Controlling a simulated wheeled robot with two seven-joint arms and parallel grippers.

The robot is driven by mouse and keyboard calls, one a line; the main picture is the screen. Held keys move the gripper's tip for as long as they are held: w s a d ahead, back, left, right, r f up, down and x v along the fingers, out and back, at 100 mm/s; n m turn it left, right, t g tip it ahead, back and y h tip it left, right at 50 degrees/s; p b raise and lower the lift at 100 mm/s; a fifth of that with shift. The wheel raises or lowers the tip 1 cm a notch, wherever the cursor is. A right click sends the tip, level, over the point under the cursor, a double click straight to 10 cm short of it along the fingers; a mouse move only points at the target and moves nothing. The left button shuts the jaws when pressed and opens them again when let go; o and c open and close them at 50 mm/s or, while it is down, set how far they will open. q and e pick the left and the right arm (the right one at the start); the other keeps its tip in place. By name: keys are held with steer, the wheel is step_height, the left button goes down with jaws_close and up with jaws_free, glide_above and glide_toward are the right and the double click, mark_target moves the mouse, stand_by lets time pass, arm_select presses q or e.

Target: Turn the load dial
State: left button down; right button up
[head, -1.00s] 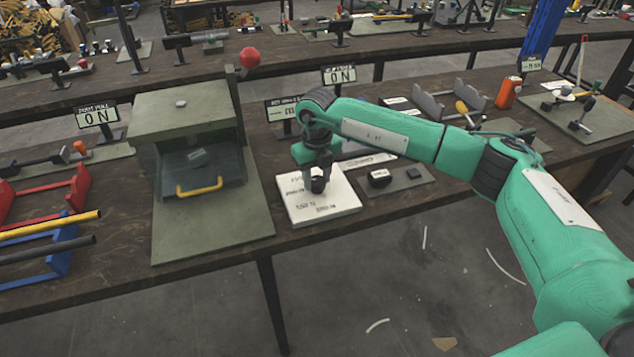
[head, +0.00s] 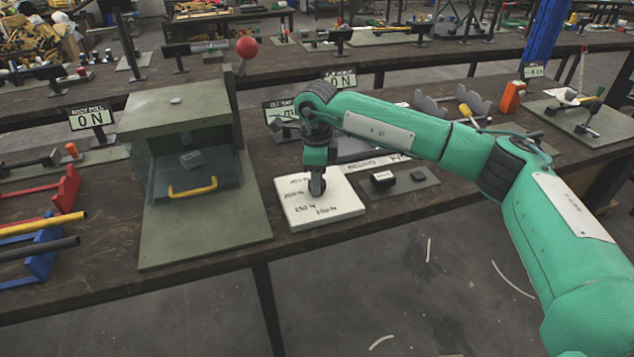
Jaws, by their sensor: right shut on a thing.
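The load dial's white plate (head: 325,212) lies on the dark bench just right of the press, with black load markings on its face. The dark knob on the plate is mostly hidden by my gripper. My right gripper (head: 317,190) points down over the plate and is shut on the knob. My green right arm reaches in from the right side. My left gripper is not in view.
An orange can-like object (head: 511,97) stands farther right.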

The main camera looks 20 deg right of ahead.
steer(key=shift+n+b, duration=0.3)
steer(key=shift+n, duration=0.4)
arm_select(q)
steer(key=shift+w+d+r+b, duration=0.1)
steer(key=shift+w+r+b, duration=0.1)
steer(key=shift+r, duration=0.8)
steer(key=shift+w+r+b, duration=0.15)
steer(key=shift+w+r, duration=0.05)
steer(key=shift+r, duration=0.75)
arm_select(e)
steer(key=shift+r+n, duration=0.1)
steer(key=shift+n, duration=1)
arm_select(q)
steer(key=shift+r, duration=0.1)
arm_select(e)
steer(key=o, duration=1)
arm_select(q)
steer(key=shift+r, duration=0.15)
arm_select(e)
step_height(320, 180, up, 14)
steer(key=shift+f, duration=0.15)
